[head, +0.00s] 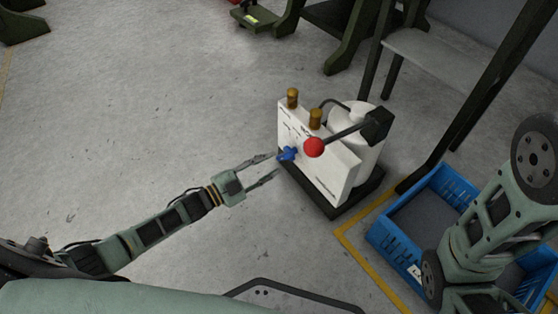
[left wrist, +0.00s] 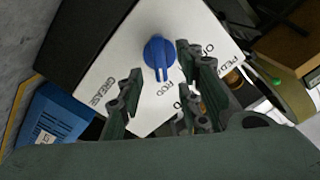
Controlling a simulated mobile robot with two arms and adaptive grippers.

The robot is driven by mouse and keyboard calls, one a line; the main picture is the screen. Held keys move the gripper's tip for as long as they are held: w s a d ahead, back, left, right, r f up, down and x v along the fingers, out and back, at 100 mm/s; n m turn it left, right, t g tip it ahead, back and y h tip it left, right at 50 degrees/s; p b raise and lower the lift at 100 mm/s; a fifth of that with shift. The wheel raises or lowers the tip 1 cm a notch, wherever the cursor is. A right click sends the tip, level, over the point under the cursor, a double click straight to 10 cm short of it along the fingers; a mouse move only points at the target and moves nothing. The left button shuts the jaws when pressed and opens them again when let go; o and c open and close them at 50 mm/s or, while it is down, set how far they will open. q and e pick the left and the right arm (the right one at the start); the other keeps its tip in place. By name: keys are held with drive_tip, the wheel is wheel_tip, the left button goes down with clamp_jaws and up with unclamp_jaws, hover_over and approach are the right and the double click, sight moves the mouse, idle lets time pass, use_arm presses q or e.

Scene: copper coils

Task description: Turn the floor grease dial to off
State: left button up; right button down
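The blue dial (head: 287,154) sits on the front panel of a white floor grease unit (head: 337,172). In the left wrist view, the dial (left wrist: 159,52) is on a white panel (left wrist: 120,60) with the printed word GREASE and other partly hidden lettering. Its double-ridged handle points down in that picture. My left gripper (head: 274,165) is open, its fingertips close in front of the dial. In the left wrist view, the fingers show on both sides below the dial, with a gap; contact cannot be told. My right gripper is not in view.
The unit carries a red-knobbed lever (head: 314,147), two brass caps and a white tank on a dark base. A blue crate (head: 385,233) stands at right, near a yellow floor line (head: 370,262) and dark metal stand legs.

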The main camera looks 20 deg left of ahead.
sight(280, 159)
use_arm(q)
drive_tip(key=b+x, duration=0.1)
drive_tip(key=x, duration=0.3)
drive_tip(key=shift+f+b, duration=0.15)
drive_tip(key=shift+b, duration=0.15)
drive_tip(key=shift+w+d, duration=0.2)
drive_tip(key=shift+w, duration=0.05)
drive_tip(key=shift+c, duration=0.2)
clamp_jaws()
